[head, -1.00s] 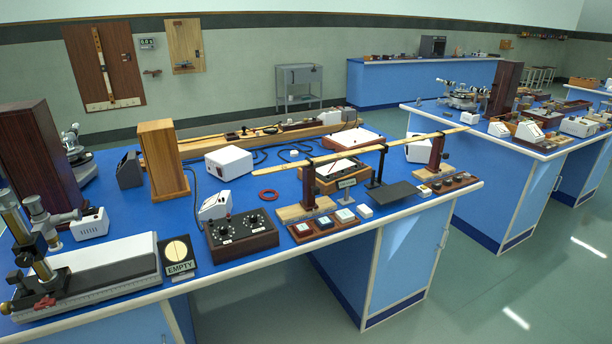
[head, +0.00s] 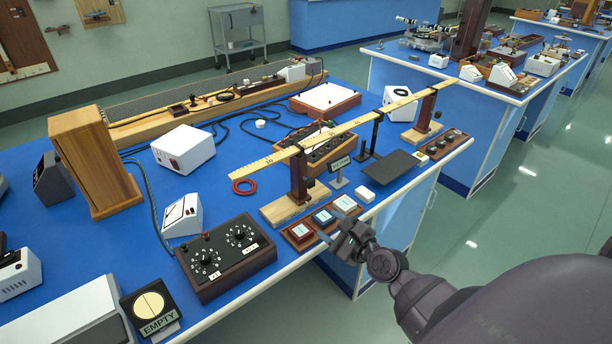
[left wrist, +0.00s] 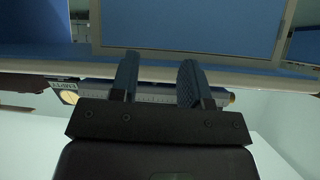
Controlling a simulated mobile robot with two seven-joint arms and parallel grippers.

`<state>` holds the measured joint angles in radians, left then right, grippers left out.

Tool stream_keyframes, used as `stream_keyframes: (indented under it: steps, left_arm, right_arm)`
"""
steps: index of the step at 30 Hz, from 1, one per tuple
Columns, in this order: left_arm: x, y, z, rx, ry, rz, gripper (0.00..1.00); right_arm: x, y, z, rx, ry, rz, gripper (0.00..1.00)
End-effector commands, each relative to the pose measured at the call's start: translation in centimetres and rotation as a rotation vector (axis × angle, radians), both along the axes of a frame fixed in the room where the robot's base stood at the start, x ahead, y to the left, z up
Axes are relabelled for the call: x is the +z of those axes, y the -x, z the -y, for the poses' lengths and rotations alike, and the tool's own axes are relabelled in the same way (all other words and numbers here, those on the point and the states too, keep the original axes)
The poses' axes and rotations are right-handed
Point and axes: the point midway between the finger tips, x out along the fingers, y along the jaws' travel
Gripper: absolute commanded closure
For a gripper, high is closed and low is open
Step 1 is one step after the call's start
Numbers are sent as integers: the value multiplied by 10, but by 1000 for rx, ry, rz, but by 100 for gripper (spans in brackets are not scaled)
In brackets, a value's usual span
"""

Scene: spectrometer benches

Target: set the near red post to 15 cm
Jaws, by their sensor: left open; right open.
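The near red post (head: 299,178) is a dark red upright on a pale wooden base (head: 280,210), with a small dark knob on its side. A long yellow wooden rule (head: 345,128) lies across its top and across the far red post (head: 426,110). A thin black stand (head: 376,133) is between the posts. My right gripper (head: 340,232) is open and empty, low and right of the near post at the bench's front edge, apart from the post. My left gripper (left wrist: 158,78) shows open and empty in the left wrist view, facing the bench side. No height reading is legible.
Small blocks in a wooden tray (head: 298,237) lie between the near post and my right gripper. A dial box (head: 226,258), a white meter (head: 182,215), a red ring (head: 245,186) and a dark plate (head: 394,167) are nearby. Floor is clear right of the bench.

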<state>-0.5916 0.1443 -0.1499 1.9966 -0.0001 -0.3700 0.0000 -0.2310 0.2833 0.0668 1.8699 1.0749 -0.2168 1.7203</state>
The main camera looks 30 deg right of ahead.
Motion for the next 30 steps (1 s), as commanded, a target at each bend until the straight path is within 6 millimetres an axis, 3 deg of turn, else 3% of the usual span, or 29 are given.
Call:
stream_keyframes:
  steps: [6, 10, 17, 30]
  left_arm:
    - [-4, 8, -2, 6, 0, -19, 57]
    - [-5, 12, -2, 8, 0, -24, 57]
    - [0, 7, -1, 6, 1, -14, 57]
    - [4, 1, 0, 2, 2, 0, 57]
  right_arm:
    - [36, -28, 21, -56, -466, 49, 49]
    - [46, -35, 27, -67, -606, 63, 49]
    - [49, -51, 28, -68, -653, 67, 49]
    - [48, -119, 22, -69, -649, 64, 49]
